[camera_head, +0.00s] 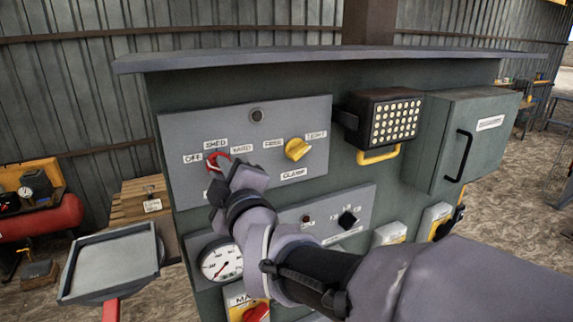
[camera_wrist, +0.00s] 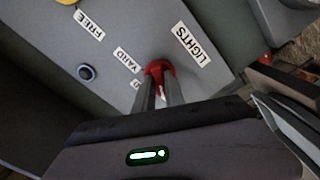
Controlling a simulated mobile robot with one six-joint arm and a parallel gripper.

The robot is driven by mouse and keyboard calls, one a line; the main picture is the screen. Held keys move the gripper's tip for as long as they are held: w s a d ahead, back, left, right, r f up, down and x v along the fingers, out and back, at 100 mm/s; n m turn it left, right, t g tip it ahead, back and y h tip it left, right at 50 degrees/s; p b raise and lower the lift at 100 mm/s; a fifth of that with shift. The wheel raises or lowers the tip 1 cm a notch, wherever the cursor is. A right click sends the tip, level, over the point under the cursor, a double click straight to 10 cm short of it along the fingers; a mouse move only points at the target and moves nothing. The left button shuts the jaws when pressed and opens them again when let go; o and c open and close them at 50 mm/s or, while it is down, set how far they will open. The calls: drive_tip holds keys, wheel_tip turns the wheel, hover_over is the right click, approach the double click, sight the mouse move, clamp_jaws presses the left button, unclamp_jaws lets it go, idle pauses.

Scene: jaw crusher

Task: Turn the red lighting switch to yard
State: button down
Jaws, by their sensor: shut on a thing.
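The wrist view shows the red knob (camera_wrist: 158,69) near the LIGHTS label (camera_wrist: 190,45) and the YARD label (camera_wrist: 127,60). My gripper (camera_wrist: 162,91) is shut on the knob, one finger on each side; it also shows in the head view (camera_head: 226,180). The fingers hide most of the knob, so I cannot tell which label its pointer faces.
A yellow clamp knob (camera_head: 297,149) sits right of the switch on the same panel. A lamp (camera_head: 385,118) with a yellow handle and a grey box (camera_head: 468,145) stick out farther right. A gauge (camera_head: 221,262) and a lower panel (camera_head: 322,213) lie below, near my arm.

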drive_tip(key=shift+f+b, duration=0.15)
drive_tip(key=shift+b, duration=0.4)
drive_tip(key=shift+w+d+m+b, duration=0.1)
drive_tip(key=shift+d+m+b, duration=0.05)
drive_tip(key=shift+m+b, duration=9.8)
drive_tip(key=m+p, duration=0.4)
drive_tip(key=c, duration=1.4)
unclamp_jaws()
